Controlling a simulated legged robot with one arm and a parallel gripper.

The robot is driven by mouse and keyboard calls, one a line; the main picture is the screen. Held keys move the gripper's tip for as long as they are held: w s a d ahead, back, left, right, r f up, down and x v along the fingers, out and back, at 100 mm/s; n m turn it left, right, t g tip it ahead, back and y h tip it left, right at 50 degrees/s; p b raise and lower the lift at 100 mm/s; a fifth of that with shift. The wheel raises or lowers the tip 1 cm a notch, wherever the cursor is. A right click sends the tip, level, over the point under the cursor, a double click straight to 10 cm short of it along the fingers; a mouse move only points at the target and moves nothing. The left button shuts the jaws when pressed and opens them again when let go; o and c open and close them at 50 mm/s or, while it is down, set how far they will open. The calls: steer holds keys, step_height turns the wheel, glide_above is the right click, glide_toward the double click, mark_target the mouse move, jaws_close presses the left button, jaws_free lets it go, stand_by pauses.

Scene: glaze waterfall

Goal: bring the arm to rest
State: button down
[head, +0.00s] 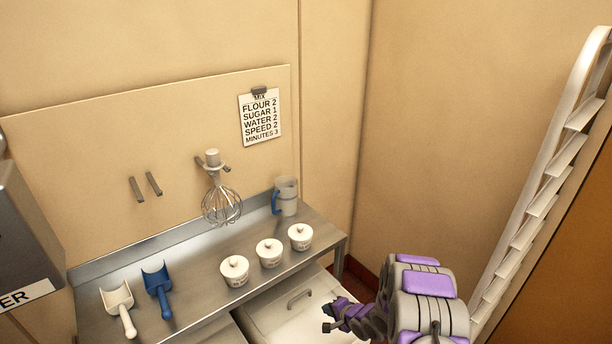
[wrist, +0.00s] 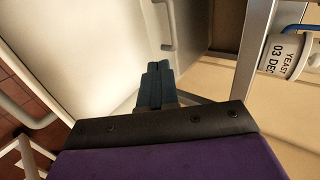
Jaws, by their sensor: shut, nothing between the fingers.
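My gripper (head: 330,326) shows at the bottom of the head view, in front of the steel counter and over the white bin lids below it. It is at the end of my purple and grey arm. In the wrist view my gripper's fingers (wrist: 156,74) are together and hold nothing. The fingers are apart from the counter and the pots. A white bin lid (head: 295,313) with a handle lies below the gripper.
The steel counter (head: 200,281) holds three white lidded pots (head: 269,253), a white scoop (head: 118,302), a blue scoop (head: 157,286) and a blue-handled jug (head: 287,196). A whisk (head: 222,206) hangs on the wall near a recipe card (head: 260,117). A white rack (head: 540,205) stands at right.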

steer(key=s+d+r+n+g+h, duration=0.1)
steer(key=d+r+n+h, duration=0.15)
steer(key=r, duration=0.45)
steer(key=s+d+r+n+g+h, duration=0.1)
steer(key=d+r+h, duration=0.25)
steer(key=r, duration=0.25)
steer(key=s+d+r+n+g+h, duration=0.15)
steer(key=s+d+r, duration=0.25)
steer(key=s+r, duration=0.55)
steer(key=s+a+r+n+g, duration=0.2)
steer(key=s+r, duration=0.2)
steer(key=s, duration=0.8)
steer(key=s+a+r+n+g+y+b, duration=0.1)
steer(key=s+r, duration=0.4)
steer(key=s, duration=0.6)
steer(key=s+a+r+n+g, duration=0.2)
steer(key=s+a+r+g, duration=0.1)
steer(key=s, duration=0.9)
steer(key=shift+s+a+r+n+g, duration=0.15)
steer(key=shift+s+r+n+g, duration=0.2)
steer(key=shift+r, duration=0.3)
steer(key=shift+w+a, duration=0.1)
